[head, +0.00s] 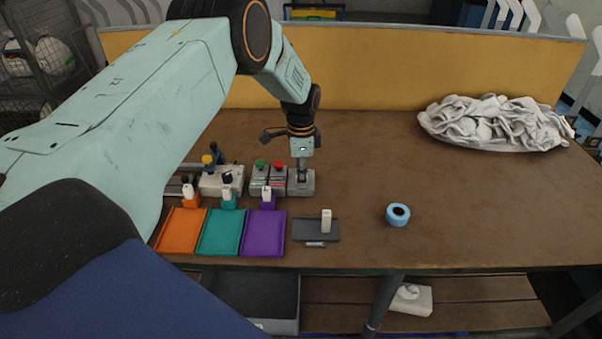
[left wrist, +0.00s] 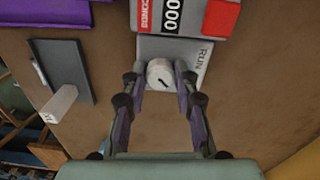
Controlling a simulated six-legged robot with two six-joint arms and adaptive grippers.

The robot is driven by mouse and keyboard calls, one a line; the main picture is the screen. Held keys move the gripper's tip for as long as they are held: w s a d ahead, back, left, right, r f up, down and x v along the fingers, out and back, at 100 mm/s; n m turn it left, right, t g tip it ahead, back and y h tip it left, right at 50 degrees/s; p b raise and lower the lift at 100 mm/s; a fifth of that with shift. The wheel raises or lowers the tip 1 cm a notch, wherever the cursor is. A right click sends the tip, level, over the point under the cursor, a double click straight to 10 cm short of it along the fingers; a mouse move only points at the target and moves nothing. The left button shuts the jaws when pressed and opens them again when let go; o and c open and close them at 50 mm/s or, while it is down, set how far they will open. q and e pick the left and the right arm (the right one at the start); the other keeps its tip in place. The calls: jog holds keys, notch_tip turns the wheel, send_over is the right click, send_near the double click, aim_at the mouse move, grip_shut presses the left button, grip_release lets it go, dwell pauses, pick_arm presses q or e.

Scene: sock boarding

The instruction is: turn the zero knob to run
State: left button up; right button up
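The zero knob (left wrist: 159,74) is a pale round knob with a short dark mark, on a grey plate (left wrist: 175,48) lettered RUN at its right. In the left wrist view the two fingers of my left gripper (left wrist: 161,82) stand on either side of the knob, very close to it. I cannot tell whether they press on it. In the head view my left gripper (head: 302,168) points down over the grey unit (head: 306,190) at the right end of the row, and the knob is largely hidden. My right gripper is not in view.
Left of the unit are boxes with a red button (head: 278,164) and a green button (head: 260,164). Orange (head: 180,232), teal (head: 220,232) and purple (head: 263,233) trays lie in front, beside a dark plate (head: 300,230). A blue tape roll (head: 398,215) and white cloth pile (head: 495,122) are right.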

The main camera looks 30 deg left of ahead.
pick_arm(q)
jog(key=shift+r, duration=0.1)
jog(key=shift+c, duration=0.6)
jog(key=shift+w, duration=0.1)
grip_shut()
jog(key=n, duration=0.4)
jog(key=shift+r+p, duration=0.1)
jog(key=shift+p, duration=0.2)
jog(key=n, duration=0.3)
jog(key=shift+n+p, duration=0.3)
jog(key=n, duration=0.5)
jog(key=shift+w+d+p, duration=0.1)
jog(key=shift+p, duration=0.25)
jog(key=n, duration=0.5)
jog(key=shift+r+p, duration=0.1)
jog(key=shift+p, duration=0.2)
jog(key=shift+w+n, duration=0.1)
jog(key=shift+n, duration=0.2)
